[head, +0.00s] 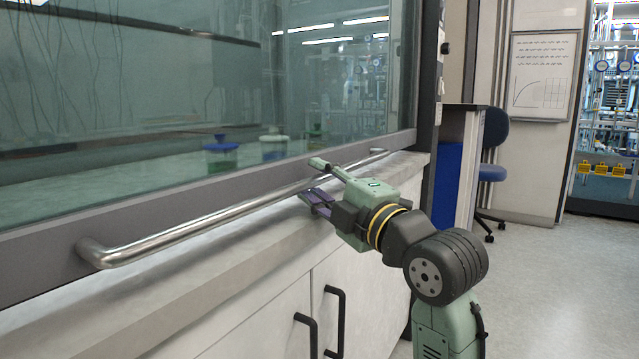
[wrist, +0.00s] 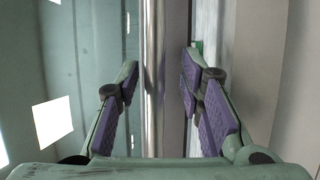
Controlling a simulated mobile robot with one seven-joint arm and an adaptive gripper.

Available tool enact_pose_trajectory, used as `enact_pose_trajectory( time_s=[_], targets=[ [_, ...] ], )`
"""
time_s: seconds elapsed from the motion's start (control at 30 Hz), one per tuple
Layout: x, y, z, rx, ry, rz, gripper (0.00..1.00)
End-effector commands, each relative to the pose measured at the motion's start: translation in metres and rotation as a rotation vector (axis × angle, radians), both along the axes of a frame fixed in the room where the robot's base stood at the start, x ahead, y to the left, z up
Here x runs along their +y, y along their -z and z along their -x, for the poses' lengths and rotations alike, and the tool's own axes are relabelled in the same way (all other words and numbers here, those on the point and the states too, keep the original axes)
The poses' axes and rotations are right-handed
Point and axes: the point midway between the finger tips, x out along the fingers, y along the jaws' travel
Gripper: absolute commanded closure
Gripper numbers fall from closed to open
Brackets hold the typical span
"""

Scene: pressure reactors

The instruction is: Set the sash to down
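The sash (head: 150,100) is a large glass pane with a grey lower rail (head: 40,240). Its rail sits low, close to the pale counter edge; I cannot tell whether any gap is left beneath it. A long silver bar handle (head: 210,217) runs along the rail. My gripper (head: 311,181) is at the right part of this handle, one finger above the bar and one below. In the wrist view the handle (wrist: 152,60) runs between the purple finger pads of my gripper (wrist: 160,82). The fingers are apart, with a clear gap between the bar and the right-hand pads.
Behind the glass stand a blue-lidded green container (head: 221,155) and a white-lidded one (head: 273,148). Below the counter (head: 230,250) are white cabinet doors with black handles (head: 335,320). A blue chair (head: 492,150) stands at the right. The floor (head: 560,280) at right is clear.

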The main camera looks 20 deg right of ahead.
Motion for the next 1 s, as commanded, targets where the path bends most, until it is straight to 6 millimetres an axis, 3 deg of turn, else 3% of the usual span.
enact_pose_trajectory(
  time_s=[0.17,0.4,0.6,1.0],
  targets=[
    [-0.007,0.004,0.022,-0.002,0.003,-0.001,0.65],
    [-0.02,0.014,0.072,0.0,0.004,-0.001,0.65],
    [-0.029,0.019,0.101,0.0,0.003,-0.002,0.65],
    [-0.03,0.022,0.113,0.001,0.001,0.0,0.65]
  ],
)
